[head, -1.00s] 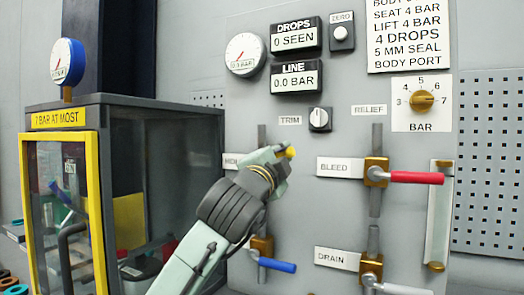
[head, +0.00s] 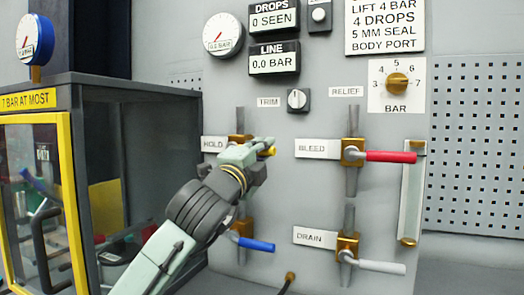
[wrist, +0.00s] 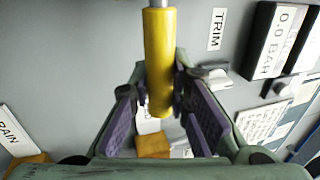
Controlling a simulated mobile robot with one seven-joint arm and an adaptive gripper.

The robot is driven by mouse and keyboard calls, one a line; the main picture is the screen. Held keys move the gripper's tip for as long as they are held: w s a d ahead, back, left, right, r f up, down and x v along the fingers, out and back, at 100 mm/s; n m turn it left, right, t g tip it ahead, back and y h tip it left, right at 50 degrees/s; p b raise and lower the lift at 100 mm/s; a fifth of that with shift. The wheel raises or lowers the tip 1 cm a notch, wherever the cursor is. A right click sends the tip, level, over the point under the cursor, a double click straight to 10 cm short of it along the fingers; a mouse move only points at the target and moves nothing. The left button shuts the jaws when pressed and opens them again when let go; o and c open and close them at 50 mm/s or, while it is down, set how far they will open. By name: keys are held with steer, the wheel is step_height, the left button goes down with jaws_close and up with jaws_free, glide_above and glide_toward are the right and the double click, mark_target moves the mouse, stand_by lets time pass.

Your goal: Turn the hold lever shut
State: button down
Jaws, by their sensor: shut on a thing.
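The hold lever has a yellow handle (wrist: 158,60) on a grey stem, seen close up in the wrist view. In the head view only its yellow tip (head: 268,152) shows, and my gripper hides the rest. The tip lies to the right of the brass hold valve body (head: 240,139) and slightly below it, so the lever looks roughly level. My gripper (wrist: 160,98) is shut on the yellow handle, with a purple pad on either side of it. In the head view my gripper (head: 252,158) is in front of the panel beside the HOLD label (head: 213,144).
The red bleed lever (head: 391,156) points right. Below the hold valve is a blue lever (head: 256,244), close to my arm. The pale drain lever (head: 382,267) is lower right. The trim knob (head: 298,99) is above right. A yellow-framed cabinet (head: 72,190) stands left.

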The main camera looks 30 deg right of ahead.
steer(key=shift+d+f, duration=0.1)
steer(key=shift+f, duration=0.05)
steer(key=c, duration=1.5)
jaws_free()
steer(key=v, duration=1.2)
